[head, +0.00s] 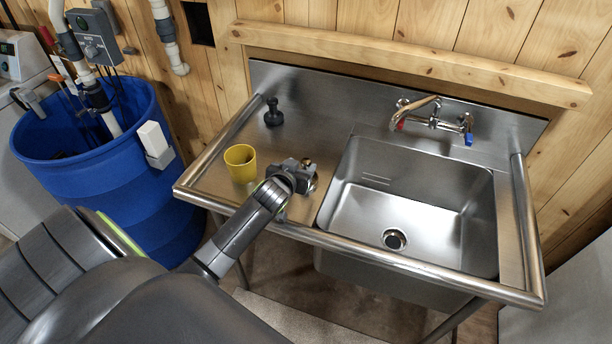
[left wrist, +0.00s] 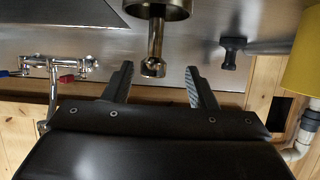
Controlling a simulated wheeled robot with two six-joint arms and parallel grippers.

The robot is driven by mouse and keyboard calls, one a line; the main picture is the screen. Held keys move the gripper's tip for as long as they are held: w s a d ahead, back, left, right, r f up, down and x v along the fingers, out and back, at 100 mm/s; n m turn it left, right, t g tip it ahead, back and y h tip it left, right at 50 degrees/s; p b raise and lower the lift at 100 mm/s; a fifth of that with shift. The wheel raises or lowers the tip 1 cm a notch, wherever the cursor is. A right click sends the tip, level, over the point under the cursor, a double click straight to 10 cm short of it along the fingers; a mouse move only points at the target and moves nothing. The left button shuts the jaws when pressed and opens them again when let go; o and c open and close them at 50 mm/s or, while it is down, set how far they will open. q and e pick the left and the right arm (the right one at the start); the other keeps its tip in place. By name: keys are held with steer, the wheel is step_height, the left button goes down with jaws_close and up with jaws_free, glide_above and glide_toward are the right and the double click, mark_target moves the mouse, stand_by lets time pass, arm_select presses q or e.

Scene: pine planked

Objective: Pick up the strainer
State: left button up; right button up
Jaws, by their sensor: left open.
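The strainer, a metal cup with a thin stem ending in a round knob, shows in the left wrist view (left wrist: 157,38). In the head view only a small brassy part (head: 313,184) shows beside my gripper; the rest is hidden. My left gripper (head: 304,172) is over the drainboard, left of the sink basin. In the left wrist view its two fingers (left wrist: 159,80) are apart with nothing between them gripped. The knob lies near the gap between the fingertips; I cannot tell whether it is within their reach. My right gripper is not in view.
A yellow cup (head: 240,163) stands close left of my gripper. A black stopper-like object (head: 273,113) stands behind. The basin (head: 400,205) is right, with a faucet (head: 433,120) on the backsplash. A raised rail (head: 350,249) edges the front. A blue barrel (head: 110,170) stands left.

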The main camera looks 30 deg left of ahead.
mark_target(308, 161)
arm_select(q)
steer(key=shift+w+p, duration=0.35)
steer(key=shift+w, duration=0.3)
steer(key=shift+d+p+x, duration=0.1)
steer(key=shift+p+x, duration=0.1)
steer(key=shift+x, duration=0.8)
steer(key=shift+d+p+x, duration=0.15)
steer(key=shift+x, duration=0.8)
steer(key=shift+f, duration=0.15)
steer(key=shift+c, duration=0.3)
jaws_close()
